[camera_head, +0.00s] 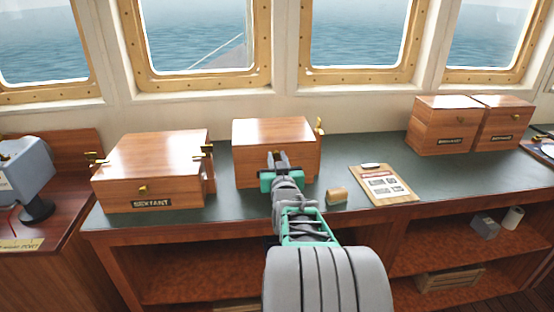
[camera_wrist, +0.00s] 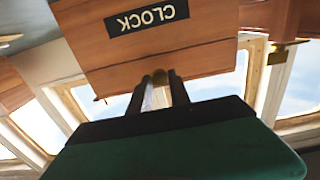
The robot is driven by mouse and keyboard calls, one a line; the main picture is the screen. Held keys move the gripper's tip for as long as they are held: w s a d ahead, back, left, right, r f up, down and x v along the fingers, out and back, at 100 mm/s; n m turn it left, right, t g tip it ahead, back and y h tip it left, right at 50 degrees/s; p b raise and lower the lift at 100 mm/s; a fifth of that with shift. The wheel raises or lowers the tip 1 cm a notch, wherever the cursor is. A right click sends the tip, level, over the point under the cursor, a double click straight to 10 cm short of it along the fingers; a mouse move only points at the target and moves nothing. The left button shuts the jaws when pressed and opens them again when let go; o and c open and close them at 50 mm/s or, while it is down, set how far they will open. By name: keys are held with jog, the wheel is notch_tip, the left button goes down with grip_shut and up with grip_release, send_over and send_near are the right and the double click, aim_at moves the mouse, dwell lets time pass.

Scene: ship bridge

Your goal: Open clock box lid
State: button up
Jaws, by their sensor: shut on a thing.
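The clock box (camera_head: 250,165) is a brown wooden box on the green counter, between the sextant box and the clipboard. Its lid (camera_head: 268,130) looks down in the head view, and any small gap at the front is hidden by my gripper. My gripper (camera_head: 277,157) is at the middle of the box's front. In the wrist view, the box front (camera_wrist: 205,50) and its CLOCK label (camera_wrist: 148,18) appear upside down. My gripper's fingers (camera_wrist: 161,85) are shut on the small brass knob (camera_wrist: 159,75).
The sextant box (camera_head: 150,170) stands to the left, with brass latches. A small wooden block (camera_head: 337,196) and a clipboard (camera_head: 383,185) lie to the right. Windows line the wall behind.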

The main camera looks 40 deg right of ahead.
grip_shut()
dwell(0.9)
